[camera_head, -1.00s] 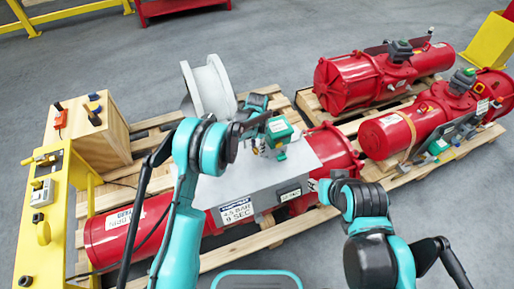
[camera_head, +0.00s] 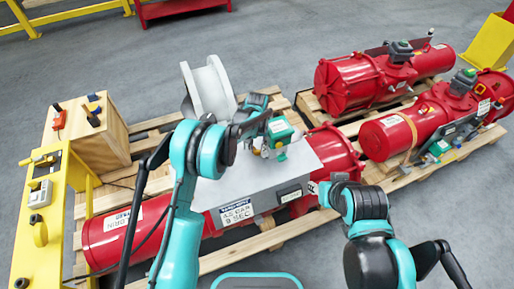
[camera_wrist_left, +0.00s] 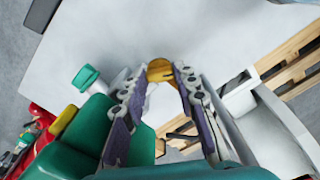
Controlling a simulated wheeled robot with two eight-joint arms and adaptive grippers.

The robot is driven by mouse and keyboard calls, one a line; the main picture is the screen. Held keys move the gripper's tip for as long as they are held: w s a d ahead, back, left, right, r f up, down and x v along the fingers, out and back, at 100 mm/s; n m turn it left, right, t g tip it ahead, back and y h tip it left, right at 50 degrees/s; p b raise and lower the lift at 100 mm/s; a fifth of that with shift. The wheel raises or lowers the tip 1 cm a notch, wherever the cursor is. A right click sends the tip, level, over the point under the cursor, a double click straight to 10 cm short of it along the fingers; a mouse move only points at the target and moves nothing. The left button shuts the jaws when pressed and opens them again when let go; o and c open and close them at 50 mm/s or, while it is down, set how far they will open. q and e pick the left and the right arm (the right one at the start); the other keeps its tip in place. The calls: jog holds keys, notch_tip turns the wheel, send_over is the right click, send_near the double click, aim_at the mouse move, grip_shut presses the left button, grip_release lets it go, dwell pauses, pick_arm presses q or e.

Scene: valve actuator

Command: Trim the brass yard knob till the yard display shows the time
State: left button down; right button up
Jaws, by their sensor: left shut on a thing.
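The brass knob (camera_wrist_left: 160,70) shows between the fingertips of my left gripper (camera_wrist_left: 166,78) in the left wrist view. The fingers are shut on it. In the head view my left gripper (camera_head: 262,150) is above the grey top of the red actuator's box (camera_head: 222,193), and the knob is too small to make out. A white sign (camera_head: 237,211) on the box front reads about 4.5 BAR, 9 SEC. A small display (camera_head: 290,194) sits right of it, too small to read. My right gripper (camera_head: 328,188) is by the box's right end, and its fingers are unclear.
A white spool (camera_head: 208,88) stands behind the box. A wooden block (camera_head: 98,140) and a yellow stand (camera_head: 50,215) with a grey device are at left. More red actuators (camera_head: 385,72) lie on pallets at right.

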dwell(0.4)
pick_arm(q)
jog(key=c, duration=1.2)
grip_release()
jog(key=shift+o, duration=0.2)
